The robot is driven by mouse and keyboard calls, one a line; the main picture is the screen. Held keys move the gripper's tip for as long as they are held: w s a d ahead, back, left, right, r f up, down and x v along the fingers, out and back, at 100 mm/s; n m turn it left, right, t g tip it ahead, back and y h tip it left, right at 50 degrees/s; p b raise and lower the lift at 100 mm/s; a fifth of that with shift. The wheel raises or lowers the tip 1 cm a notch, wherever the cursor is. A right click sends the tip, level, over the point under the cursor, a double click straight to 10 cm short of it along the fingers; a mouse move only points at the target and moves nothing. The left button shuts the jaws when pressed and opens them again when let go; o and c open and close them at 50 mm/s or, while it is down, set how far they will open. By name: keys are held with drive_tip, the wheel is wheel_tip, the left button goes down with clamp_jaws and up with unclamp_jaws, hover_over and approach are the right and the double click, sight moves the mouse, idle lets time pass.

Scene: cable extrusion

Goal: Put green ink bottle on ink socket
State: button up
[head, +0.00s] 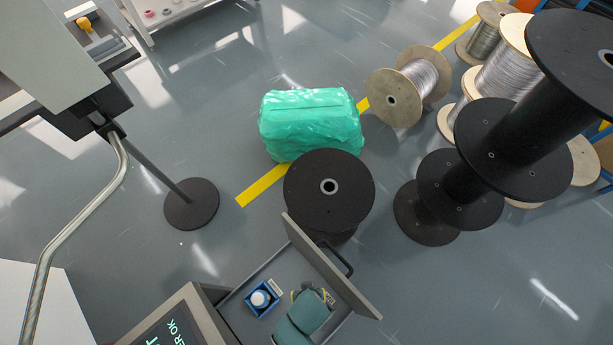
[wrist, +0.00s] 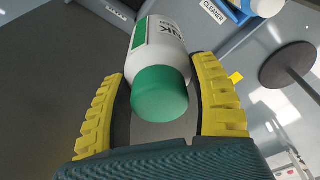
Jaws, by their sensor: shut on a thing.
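The green ink bottle (wrist: 163,65) is white with a green label and a green cap. In the wrist view it lies between the two yellow-padded fingers of my gripper (wrist: 161,80), which is shut on it. The cap faces the wrist camera. In the head view my gripper (head: 312,293) is over the open drawer (head: 236,308), and I cannot make out the bottle there. I cannot identify the ink socket in either view.
A blue and white cleaner bottle (head: 260,298) stands in the drawer, left of my gripper. It also shows in the wrist view (wrist: 265,7). The drawer front (head: 325,270) has a black handle. A black spool (head: 310,205) stands just beyond. A screen (head: 165,330) is left of the drawer.

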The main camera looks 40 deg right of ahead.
drive_tip(key=shift+m, duration=0.8)
drive_tip(key=s+f+b, duration=0.2)
drive_tip(key=f, duration=0.2)
drive_tip(key=s+f+b, duration=0.2)
drive_tip(key=f+b, duration=0.1)
drive_tip(key=f, duration=0.2)
drive_tip(key=s+f+b, duration=0.2)
drive_tip(key=f+b, duration=0.1)
drive_tip(key=f, duration=0.2)
drive_tip(key=shift+d+f, duration=0.15)
drive_tip(key=shift+d, duration=0.15)
drive_tip(key=shift+w+f, duration=0.1)
drive_tip(key=shift+f, duration=0.1)
drive_tip(key=o, duration=1.2)
drive_tip(key=shift+o, duration=0.2)
drive_tip(key=shift+r, duration=0.1)
